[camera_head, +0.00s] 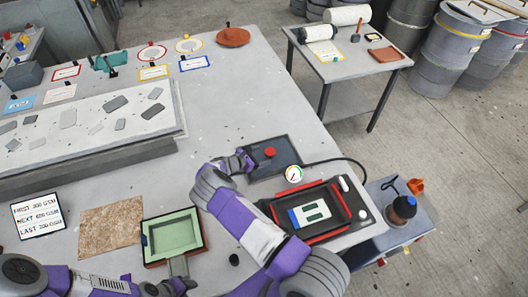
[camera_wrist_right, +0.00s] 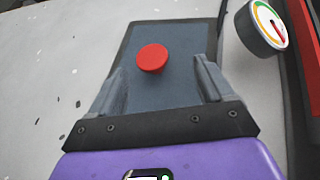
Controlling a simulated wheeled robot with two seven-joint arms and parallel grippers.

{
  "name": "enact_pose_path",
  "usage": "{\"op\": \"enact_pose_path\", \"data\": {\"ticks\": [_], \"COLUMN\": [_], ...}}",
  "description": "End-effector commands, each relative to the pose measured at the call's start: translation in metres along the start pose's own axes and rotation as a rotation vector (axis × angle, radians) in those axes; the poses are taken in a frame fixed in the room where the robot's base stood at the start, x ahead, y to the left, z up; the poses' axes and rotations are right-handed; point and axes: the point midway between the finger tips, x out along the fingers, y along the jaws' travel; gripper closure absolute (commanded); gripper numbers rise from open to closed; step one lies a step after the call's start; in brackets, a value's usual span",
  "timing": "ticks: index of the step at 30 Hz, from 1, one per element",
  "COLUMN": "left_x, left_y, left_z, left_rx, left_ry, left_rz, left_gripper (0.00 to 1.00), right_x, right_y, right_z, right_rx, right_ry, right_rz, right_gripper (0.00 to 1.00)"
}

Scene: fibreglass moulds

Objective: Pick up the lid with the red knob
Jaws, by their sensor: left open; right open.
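The lid (camera_head: 285,163) is a flat dark grey plate with a round red knob (camera_head: 269,152) on top. It lies on the table beside the red-edged mould. In the right wrist view the lid (camera_wrist_right: 165,90) fills the middle, with the red knob (camera_wrist_right: 151,57) just beyond the fingers. My right gripper (camera_head: 245,160) is over the lid's left end. Its fingers (camera_wrist_right: 162,78) are apart with nothing between them; I cannot tell whether they touch the lid. My left gripper (camera_head: 172,284) is low at the bottom edge beside the green tray, partly cut off.
A round gauge (camera_head: 293,173) with a black hose stands right of the lid, close to the red-edged mould (camera_head: 337,232). A green tray (camera_head: 152,256), brown mat (camera_head: 90,230) and text card (camera_head: 38,215) lie left. The table behind the lid is clear.

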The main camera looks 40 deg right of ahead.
Motion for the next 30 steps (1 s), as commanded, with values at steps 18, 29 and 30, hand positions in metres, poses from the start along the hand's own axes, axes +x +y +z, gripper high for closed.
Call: {"op": "enact_pose_path", "data": {"ticks": [18,29,30], "left_x": [0.020,0.023,0.023], "left_y": [-0.008,-0.009,-0.009], "left_z": [-0.001,-0.001,-0.001], "left_rx": [0.000,0.000,0.000], "left_ry": [-0.001,0.000,0.000], "left_rz": [0.000,0.000,0.000], "left_gripper": [0.57,0.57,0.57], "right_x": [0.054,0.066,0.066], "right_y": [0.008,0.009,0.009], "right_z": [-0.021,-0.018,-0.018], "right_rx": [-0.095,-0.095,-0.095], "right_ry": [-0.006,-0.006,-0.006], "right_rz": [0.037,0.038,0.038], "right_gripper": [0.19,0.19,0.21]}}
